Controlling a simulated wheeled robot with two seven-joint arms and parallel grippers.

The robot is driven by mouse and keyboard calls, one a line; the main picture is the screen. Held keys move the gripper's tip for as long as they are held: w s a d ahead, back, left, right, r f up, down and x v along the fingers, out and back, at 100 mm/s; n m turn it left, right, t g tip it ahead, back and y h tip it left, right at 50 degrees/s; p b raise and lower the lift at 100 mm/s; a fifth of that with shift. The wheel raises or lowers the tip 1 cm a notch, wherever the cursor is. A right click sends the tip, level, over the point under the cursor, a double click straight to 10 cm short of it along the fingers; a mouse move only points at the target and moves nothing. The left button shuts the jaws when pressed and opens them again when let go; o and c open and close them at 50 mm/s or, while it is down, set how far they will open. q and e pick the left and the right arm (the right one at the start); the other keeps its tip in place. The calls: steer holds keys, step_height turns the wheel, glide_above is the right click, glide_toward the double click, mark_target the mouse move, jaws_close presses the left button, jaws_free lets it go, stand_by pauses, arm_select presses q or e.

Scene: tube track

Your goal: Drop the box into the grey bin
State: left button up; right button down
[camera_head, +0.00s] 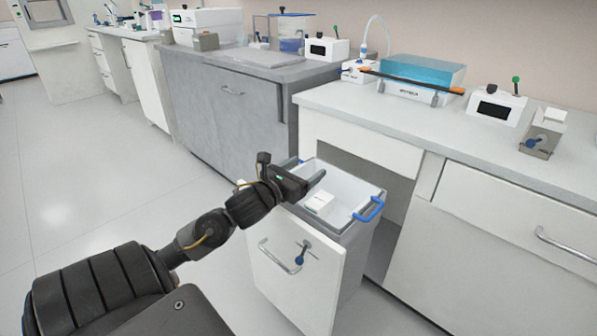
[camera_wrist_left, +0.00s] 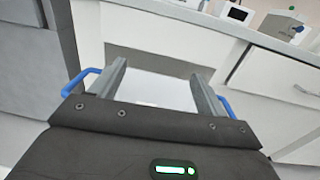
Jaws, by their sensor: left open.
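The small white box (camera_head: 319,200) lies inside the grey bin (camera_head: 352,236), on its pale interior. The bin has blue handles (camera_head: 369,209) and sits in a pulled-out white drawer. My left gripper (camera_head: 312,171) is above the bin's left part, open and empty, with the box below it and apart from it. In the left wrist view my two fingers (camera_wrist_left: 160,85) are spread over the bin's white interior, with a blue handle (camera_wrist_left: 84,80) on each side. The box cannot be made out clearly there. My right gripper is not in view.
The drawer front (camera_head: 292,270) has a metal handle. The white counter (camera_head: 400,120) stands behind and to the right, carrying a blue-topped device (camera_head: 420,75) and small instruments. A grey cabinet (camera_head: 225,105) stands at the left. The floor at the left is clear.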

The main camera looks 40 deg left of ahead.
arm_select(q)
steer(key=shift+s, duration=1.05)
